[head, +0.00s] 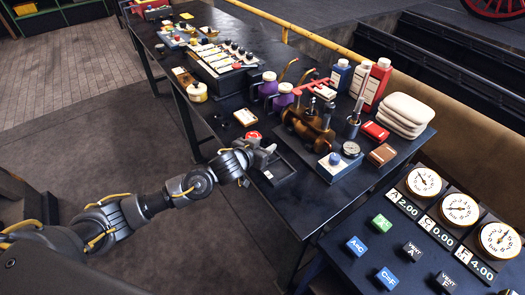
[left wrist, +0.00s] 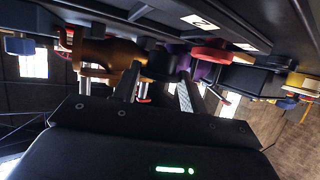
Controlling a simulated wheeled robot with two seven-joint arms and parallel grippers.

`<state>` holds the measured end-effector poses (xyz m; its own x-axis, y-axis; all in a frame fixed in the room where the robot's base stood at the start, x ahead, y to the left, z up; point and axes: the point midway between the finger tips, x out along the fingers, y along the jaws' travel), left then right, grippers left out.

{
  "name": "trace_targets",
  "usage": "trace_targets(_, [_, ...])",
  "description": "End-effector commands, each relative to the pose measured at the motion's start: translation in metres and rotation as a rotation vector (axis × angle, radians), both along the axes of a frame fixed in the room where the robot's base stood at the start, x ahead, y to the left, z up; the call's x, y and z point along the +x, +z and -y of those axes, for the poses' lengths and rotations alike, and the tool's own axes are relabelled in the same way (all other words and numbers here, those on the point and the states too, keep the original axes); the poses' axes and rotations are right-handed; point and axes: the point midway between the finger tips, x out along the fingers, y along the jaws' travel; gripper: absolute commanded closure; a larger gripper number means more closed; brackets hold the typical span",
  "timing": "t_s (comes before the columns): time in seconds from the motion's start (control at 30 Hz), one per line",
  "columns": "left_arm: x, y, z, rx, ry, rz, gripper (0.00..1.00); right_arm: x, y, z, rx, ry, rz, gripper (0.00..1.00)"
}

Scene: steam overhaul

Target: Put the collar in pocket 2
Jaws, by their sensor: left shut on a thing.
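My left gripper (head: 268,152) is over the near edge of the dark workbench (head: 225,92), just above a black tray (head: 282,176). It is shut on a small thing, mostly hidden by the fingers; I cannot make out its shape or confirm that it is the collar. In the left wrist view the two fingers (left wrist: 157,88) reach forward and the scene is upside down. A white label reading 2 (left wrist: 200,22) shows on the bench there; I cannot tell the exact outline of its pocket. My right gripper is not in view.
A red round piece (head: 253,135) sits just behind the gripper. A bronze valve body (head: 308,128), purple bottles (head: 270,86) and a blue-knobbed box (head: 336,162) stand close by. Folded white cloths (head: 405,112) lie at right. A gauge panel (head: 440,225) is in front.

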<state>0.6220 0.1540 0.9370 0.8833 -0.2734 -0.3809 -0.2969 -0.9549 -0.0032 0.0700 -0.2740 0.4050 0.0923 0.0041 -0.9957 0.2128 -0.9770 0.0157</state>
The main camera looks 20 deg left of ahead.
Motion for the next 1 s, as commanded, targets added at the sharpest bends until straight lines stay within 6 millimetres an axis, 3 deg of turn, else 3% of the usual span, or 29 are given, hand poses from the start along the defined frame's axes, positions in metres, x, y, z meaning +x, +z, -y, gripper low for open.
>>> trace_targets(0.27, [0.003,-0.031,-0.002,0.001,0.002,-0.001,0.86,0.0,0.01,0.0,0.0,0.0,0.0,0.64])
trace_targets(0.67, [0.003,-0.038,-0.001,0.0,0.002,0.0,0.86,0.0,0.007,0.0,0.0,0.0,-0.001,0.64])
trace_targets(0.7, [0.003,-0.037,-0.001,0.001,0.001,-0.001,0.54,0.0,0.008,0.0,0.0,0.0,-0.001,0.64])
trace_targets(0.83, [0.003,-0.037,-0.001,0.001,0.002,-0.001,0.36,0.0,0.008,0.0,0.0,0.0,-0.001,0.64])
trace_targets(1.0, [0.003,-0.037,-0.002,0.001,0.002,-0.001,0.36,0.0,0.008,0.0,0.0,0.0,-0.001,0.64])
